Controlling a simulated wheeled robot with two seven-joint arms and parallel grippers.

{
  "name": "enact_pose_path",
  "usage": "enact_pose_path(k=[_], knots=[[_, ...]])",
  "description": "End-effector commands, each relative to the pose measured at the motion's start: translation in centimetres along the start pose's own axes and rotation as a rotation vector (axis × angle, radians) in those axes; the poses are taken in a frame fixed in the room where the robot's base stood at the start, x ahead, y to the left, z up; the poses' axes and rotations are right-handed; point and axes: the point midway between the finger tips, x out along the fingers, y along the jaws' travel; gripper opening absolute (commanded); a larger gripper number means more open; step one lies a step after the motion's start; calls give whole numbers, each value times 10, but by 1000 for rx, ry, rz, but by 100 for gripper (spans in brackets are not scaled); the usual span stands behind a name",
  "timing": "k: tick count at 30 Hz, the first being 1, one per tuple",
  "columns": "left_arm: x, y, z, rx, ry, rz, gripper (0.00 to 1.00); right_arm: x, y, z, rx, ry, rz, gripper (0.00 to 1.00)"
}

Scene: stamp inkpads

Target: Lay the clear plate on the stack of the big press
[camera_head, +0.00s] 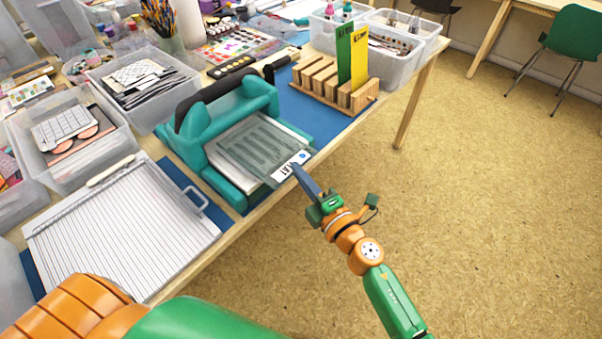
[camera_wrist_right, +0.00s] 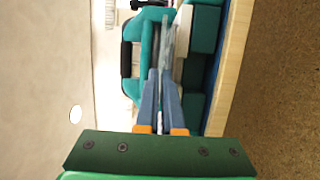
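The clear plate (camera_head: 262,148) is a greyish see-through sheet with several slots and a white printed tab at its near right end. In the head view it lies over the white stack (camera_head: 236,128) in the teal big press (camera_head: 211,116). My right gripper (camera_head: 297,168) is shut on the plate's tab end, at the press's open front. In the right wrist view, the blue fingers (camera_wrist_right: 160,76) pinch the plate (camera_wrist_right: 168,42), seen edge-on. A narrow gap seems to show between the plate and the white stack (camera_wrist_right: 183,22); contact at the far end is unclear. My left gripper is out of view.
A wooden rack (camera_head: 325,88) with green and yellow upright plates stands right of the press. A lined white board (camera_head: 120,232) lies at the left front. Clear bins (camera_head: 138,82) stand behind.

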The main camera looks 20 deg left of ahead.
Motion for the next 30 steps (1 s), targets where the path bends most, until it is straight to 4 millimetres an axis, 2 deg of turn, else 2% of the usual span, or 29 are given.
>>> enact_pose_path(k=[1,16,30], knots=[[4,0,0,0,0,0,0,0,-4,0,0,0,1,0],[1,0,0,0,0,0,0,0,-2,-1,0,0,1,0],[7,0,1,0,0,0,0,0,-8,0,-1,0,1,0]])
